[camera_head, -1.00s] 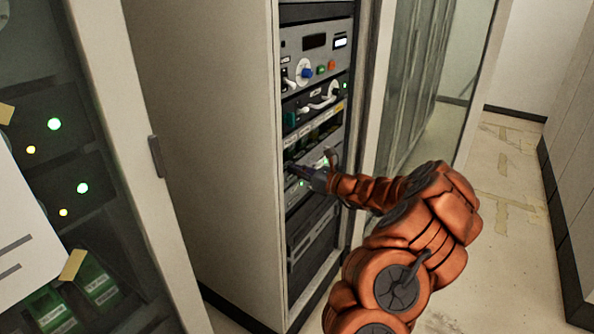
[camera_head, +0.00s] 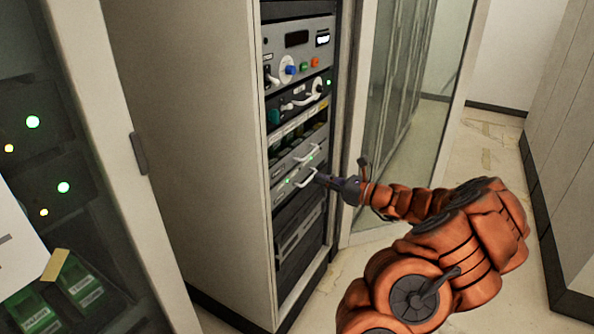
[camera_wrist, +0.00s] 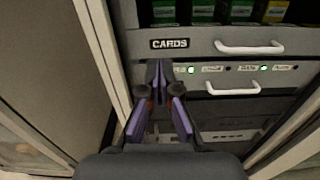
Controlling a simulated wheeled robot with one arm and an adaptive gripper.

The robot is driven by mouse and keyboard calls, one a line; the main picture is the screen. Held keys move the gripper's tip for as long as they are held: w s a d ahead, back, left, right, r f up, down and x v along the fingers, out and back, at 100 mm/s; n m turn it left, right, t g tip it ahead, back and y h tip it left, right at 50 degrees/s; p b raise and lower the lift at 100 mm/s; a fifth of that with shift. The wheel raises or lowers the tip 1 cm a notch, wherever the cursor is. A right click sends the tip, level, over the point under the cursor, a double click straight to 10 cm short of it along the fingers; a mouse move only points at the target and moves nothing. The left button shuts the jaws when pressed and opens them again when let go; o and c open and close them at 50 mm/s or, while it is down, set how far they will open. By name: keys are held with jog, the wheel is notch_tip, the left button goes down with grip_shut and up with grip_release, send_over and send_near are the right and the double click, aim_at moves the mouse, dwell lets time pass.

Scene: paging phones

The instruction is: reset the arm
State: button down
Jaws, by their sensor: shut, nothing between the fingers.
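My gripper (camera_head: 322,179) is at the end of my orange arm, in front of the open equipment rack (camera_head: 232,170) in the head view. In the wrist view my gripper (camera_wrist: 158,72) has its fingertips together with nothing between them. It points at the rack front, left of the white handles. A drawer labelled CARDS (camera_wrist: 195,42) with a white handle (camera_wrist: 249,47) is just ahead. Below it is a panel with green lights and another white handle (camera_wrist: 233,88). I cannot tell the exact gap between the fingertips and the panel.
The rack's upper units (camera_head: 298,52) carry knobs and coloured buttons. An open glass door (camera_head: 408,120) stands right of the rack, close to my arm. A cabinet with green lights (camera_head: 33,122) is at the left. Floor (camera_head: 487,150) is clear behind my arm at the right.

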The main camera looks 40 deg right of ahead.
jog(key=shift+s, duration=0.1)
jog(key=a+r+n+g+y, duration=0.2)
jog(key=a+n+g, duration=0.15)
jog(key=a, duration=0.55)
jog(key=a+r+n+g+y+p, duration=0.1)
jog(key=a+r+n+g+y, duration=0.1)
jog(key=a+n, duration=0.5)
jog(key=a+r+n+g+y, duration=0.2)
jog(key=a+r+g, duration=0.1)
jog(key=a, duration=0.8)
jog(key=s+a+n+g+h+p, duration=0.1)
jog(key=s+a+n+g+h, duration=0.1)
jog(key=s+a+n+g, duration=0.7)
jog(key=s+a+f+n+h+p, duration=0.1)
jog(key=s+a+f+n+h, duration=0.15)
jog(key=s, duration=0.55)
jog(key=s+a+f+n+h, duration=0.2)
jog(key=s+a+n+h, duration=0.15)
jog(key=s, duration=0.45)
jog(key=s+d+n+h, duration=0.4)
jog(key=s+d, duration=0.2)
jog(key=s, duration=0.1)
jog(key=shift+s+d+g+h+p, duration=0.3)
jog(key=shift+s+g+h+p, duration=0.05)
jog(key=shift+g+h+p, duration=0.1)
